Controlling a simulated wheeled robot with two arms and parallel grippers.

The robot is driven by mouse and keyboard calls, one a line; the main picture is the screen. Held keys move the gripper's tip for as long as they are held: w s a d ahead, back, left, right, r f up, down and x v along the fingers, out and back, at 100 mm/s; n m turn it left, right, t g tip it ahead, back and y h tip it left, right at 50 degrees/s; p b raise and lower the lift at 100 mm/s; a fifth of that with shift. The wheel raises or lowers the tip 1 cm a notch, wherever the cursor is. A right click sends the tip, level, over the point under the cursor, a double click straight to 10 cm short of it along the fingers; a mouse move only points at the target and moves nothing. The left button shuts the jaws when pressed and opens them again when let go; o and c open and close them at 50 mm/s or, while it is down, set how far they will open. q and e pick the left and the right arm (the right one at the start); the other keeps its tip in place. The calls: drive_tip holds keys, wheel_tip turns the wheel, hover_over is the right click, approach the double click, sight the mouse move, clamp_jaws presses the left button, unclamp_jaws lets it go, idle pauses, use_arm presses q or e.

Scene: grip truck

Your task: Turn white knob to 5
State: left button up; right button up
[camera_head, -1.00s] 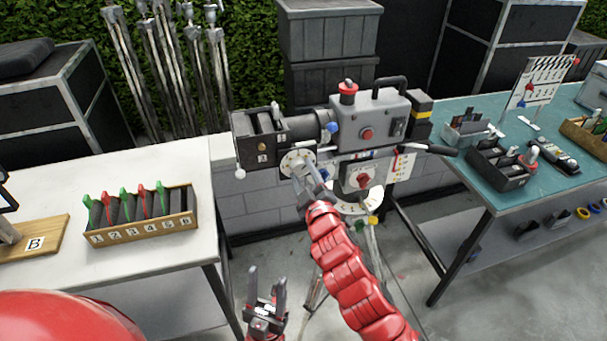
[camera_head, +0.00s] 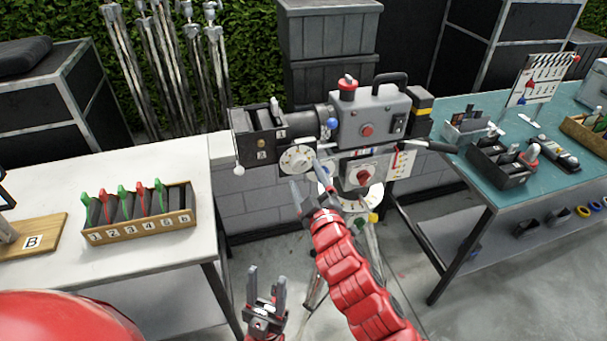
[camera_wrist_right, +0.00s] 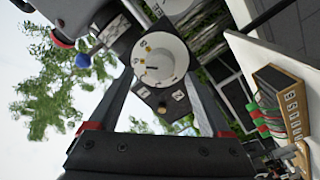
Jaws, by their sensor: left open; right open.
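The white knob (camera_head: 297,160) is a round dial under the lens end of the grey film camera (camera_head: 368,122). In the right wrist view the white knob (camera_wrist_right: 160,58) shows yellowish marks and a short dark line; I cannot read its setting. My right gripper (camera_head: 306,177) is open and empty, just below and right of the knob in the head view. In the right wrist view the knob appears between and beyond the fingertips (camera_wrist_right: 160,80), with no clear contact. My left gripper (camera_head: 266,278) is open and empty, low beside the white table.
A white table (camera_head: 140,160) at left holds a numbered wooden rack (camera_head: 138,227) and a board marked B (camera_head: 32,242). A teal table (camera_head: 490,185) at right holds trays and a clapperboard. A red knob (camera_head: 363,177) sits on the camera's lower box. Tripod legs stand below.

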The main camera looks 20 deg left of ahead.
drive_tip(key=p+v, duration=0.4)
drive_tip(key=v, duration=1)
drive_tip(key=shift+p, duration=0.35)
drive_tip(key=shift+d, duration=0.1)
